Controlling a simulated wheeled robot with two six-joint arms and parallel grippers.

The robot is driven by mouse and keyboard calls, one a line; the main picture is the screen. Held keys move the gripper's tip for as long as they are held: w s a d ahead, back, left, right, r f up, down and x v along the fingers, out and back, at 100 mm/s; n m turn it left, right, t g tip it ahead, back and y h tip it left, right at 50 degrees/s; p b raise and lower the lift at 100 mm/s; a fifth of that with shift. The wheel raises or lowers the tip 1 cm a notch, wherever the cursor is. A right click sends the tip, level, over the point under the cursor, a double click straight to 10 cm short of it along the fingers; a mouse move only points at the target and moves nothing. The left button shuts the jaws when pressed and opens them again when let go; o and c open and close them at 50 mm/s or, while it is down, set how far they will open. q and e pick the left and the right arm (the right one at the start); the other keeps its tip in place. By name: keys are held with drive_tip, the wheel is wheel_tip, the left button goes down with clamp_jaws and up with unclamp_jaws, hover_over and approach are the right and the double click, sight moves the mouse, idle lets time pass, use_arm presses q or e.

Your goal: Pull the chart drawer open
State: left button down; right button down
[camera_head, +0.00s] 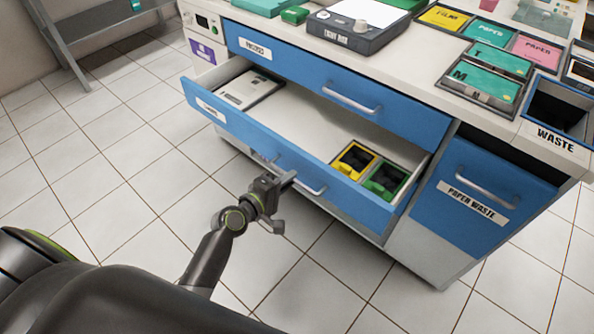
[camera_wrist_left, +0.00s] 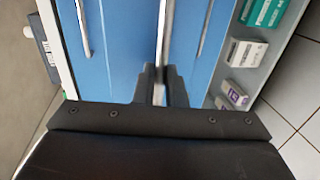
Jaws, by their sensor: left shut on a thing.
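The pulled-out blue drawer (camera_head: 235,130) sits below the top drawer of the cabinet, its inside exposed. Its small label is too blurred to read. A flat grey-white item (camera_head: 248,88) lies in its left part. A yellow box (camera_head: 354,160) and a green box (camera_head: 385,180) sit at its right end. My left gripper (camera_head: 284,182) is at the drawer front, shut on the silver handle (camera_head: 312,189). In the left wrist view, the handle bar (camera_wrist_left: 161,30) runs between the fingers (camera_wrist_left: 160,86), which hide its gripped part. My right gripper is not in view.
The top blue drawer (camera_head: 300,75) is shut. A paper waste door (camera_head: 480,190) is at the right, below a waste bin opening (camera_head: 560,108). Several trays cover the countertop. Tiled floor (camera_head: 110,200) in front is clear. Boxes (camera_wrist_left: 245,55) stand on a shelf.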

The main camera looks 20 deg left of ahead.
use_arm(q)
drive_tip(key=shift+v, duration=0.85)
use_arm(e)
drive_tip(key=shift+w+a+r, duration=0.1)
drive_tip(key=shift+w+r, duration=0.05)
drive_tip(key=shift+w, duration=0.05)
use_arm(q)
drive_tip(key=shift+f, duration=0.25)
drive_tip(key=c, duration=1.5)
unclamp_jaws()
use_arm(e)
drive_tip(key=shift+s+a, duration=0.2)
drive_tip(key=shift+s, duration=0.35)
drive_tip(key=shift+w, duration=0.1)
